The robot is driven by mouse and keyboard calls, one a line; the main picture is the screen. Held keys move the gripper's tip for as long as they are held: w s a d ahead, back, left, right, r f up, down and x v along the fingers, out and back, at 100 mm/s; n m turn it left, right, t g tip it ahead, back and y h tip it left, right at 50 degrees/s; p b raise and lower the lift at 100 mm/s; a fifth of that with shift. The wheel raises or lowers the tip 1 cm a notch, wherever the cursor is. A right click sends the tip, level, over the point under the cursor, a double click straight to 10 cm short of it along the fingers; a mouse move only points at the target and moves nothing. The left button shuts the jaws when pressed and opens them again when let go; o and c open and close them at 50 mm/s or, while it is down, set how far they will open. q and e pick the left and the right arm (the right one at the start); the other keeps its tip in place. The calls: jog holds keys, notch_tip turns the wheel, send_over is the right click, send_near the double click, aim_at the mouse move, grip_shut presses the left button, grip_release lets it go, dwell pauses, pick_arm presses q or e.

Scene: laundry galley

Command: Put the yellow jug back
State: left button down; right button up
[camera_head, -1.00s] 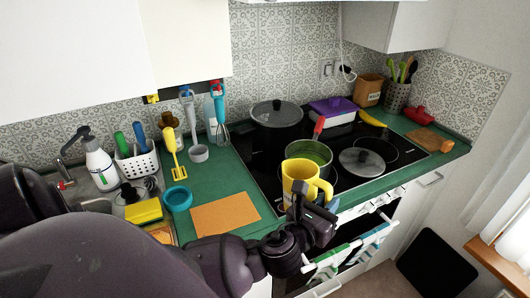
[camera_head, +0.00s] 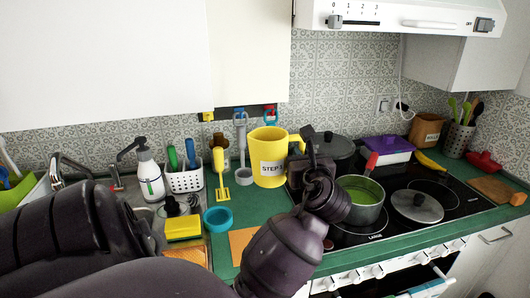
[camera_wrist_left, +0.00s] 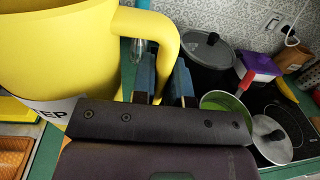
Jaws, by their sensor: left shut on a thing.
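The yellow jug (camera_head: 267,167) is upright in the head view, with a white label reading "STEP" and its handle to the right. My left gripper (camera_head: 303,168) is at that handle, left of the green-filled pot. In the left wrist view the jug (camera_wrist_left: 55,45) fills the upper left, and the left gripper's fingers (camera_wrist_left: 162,82) are shut on its handle (camera_wrist_left: 165,38). The jug appears in front of the tiled wall and the utensil rail, above the green counter. Whether its base touches anything is unclear. My right gripper is not in view.
A dark lidded pot (camera_head: 335,148) is behind. Bare green counter (camera_head: 255,205) lies below the jug.

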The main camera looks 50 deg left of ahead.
pick_arm(q)
jog(key=shift+n+g+y, duration=0.3)
jog(key=shift+g, duration=0.4)
jog(key=f+b, duration=0.1)
jog(key=f, duration=0.6)
jog(key=f+b, duration=0.2)
jog(key=f, duration=0.4)
jog(key=s+f+b, duration=0.1)
jog(key=f, duration=0.6)
jog(key=shift+s+a+f+b, duration=0.1)
jog(key=shift+a+f+b, duration=0.2)
jog(key=shift+f+b, duration=0.05)
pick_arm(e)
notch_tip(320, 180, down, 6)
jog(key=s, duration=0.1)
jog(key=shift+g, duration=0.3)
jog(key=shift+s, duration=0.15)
pick_arm(q)
jog(key=shift+f, duration=0.15)
jog(key=c, duration=1.1)
grip_release()
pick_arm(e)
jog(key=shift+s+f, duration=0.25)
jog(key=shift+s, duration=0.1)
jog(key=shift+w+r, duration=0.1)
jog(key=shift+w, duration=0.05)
